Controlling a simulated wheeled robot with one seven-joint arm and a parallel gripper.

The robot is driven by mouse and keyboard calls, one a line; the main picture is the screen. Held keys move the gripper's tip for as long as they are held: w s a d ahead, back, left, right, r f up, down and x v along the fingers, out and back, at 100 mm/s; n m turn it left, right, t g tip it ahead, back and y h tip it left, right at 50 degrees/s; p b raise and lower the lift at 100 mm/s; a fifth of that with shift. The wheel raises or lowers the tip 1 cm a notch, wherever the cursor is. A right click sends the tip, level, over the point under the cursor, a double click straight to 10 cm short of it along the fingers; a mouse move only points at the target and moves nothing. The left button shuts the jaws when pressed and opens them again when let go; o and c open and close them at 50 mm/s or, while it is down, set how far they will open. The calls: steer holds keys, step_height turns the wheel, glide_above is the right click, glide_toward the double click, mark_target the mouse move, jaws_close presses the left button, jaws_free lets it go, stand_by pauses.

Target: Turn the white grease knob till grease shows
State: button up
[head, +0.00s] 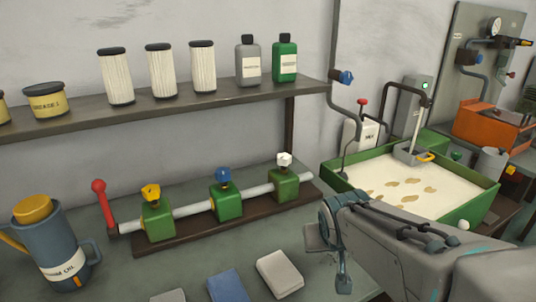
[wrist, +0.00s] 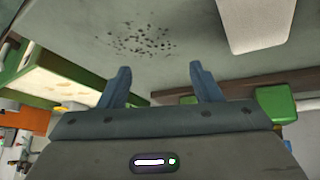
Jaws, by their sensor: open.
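The white knob (head: 284,159) stands on top of the rightmost green block (head: 285,185) of a pipe row in the head view. Blue (head: 223,175) and yellow (head: 151,192) knobs top the other two blocks. No grease can be made out around the white knob. My gripper (head: 330,262) is in front and to the right of that block, apart from it, over the bench. In the wrist view my gripper (wrist: 160,82) has its two fingers spread with nothing between them. A green block (wrist: 275,103) shows there at the right; the white knob cannot be made out.
A red lever (head: 103,200) stands at the pipe's left end, beside a blue oil jug (head: 62,255). Folded cloths (head: 279,273) lie at the front. A green tray (head: 415,222) of pale material is at the right. A shelf (head: 220,96) with filters and bottles runs above.

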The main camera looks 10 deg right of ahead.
steer(key=w+d+r+t+b, duration=0.25)
steer(key=w+d+t, duration=0.25)
steer(key=w, duration=0.4)
steer(key=n+t+y+b, duration=0.5)
steer(key=n+y, duration=0.1)
steer(key=y, duration=0.3)
glide_toward(288, 160)
steer(key=x, duration=1.2)
steer(key=shift+w+b, duration=0.1)
steer(key=shift+b, duration=0.2)
steer(key=c, duration=1)
